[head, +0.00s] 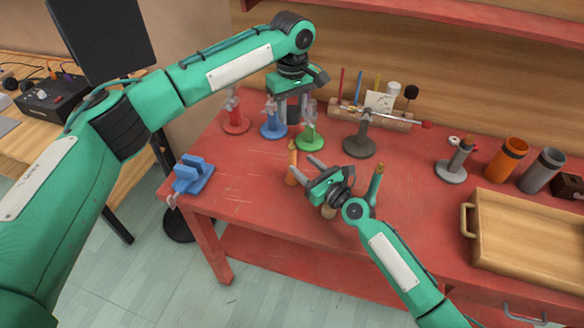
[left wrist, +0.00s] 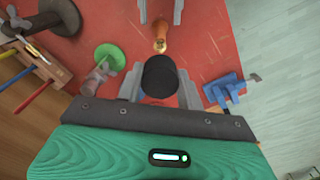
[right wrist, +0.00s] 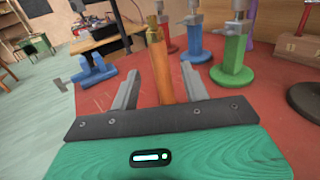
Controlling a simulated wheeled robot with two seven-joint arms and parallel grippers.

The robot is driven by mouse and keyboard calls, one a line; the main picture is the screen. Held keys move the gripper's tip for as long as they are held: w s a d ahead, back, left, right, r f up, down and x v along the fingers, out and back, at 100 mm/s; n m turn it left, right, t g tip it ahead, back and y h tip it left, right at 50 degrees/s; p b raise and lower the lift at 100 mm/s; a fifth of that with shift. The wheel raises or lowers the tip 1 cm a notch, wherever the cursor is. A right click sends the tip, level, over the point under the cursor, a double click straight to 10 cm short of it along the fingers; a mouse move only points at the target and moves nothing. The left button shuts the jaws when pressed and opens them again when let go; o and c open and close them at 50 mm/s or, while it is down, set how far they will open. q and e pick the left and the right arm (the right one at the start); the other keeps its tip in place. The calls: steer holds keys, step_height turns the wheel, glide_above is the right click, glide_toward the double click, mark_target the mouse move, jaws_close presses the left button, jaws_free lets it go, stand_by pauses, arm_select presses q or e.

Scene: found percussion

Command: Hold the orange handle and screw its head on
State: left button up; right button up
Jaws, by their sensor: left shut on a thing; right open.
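The orange handle (head: 292,164) stands upright near the front left of the red table, its brass end up. In the right wrist view the handle (right wrist: 165,75) rises between the spread fingers of my right gripper (right wrist: 160,90), which is open; I see a gap on both sides. My left gripper (head: 293,108) is shut on a dark cylindrical head (left wrist: 160,76), held above the table. In the left wrist view the handle's brass tip (left wrist: 160,44) shows just beyond the head, so the two look apart. The head's underside is hidden.
Red (head: 236,124), blue (head: 273,129) and green (head: 309,138) stands are behind the handle. A blue clamp-like block (head: 192,175) sits at the left edge. A green handle (head: 375,182) is right of my right gripper. A wooden tray (head: 483,262) lies at right.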

mark_target(295, 159)
steer(key=shift+x, duration=3)
steer(key=shift+c, duration=0.3)
jaws_close()
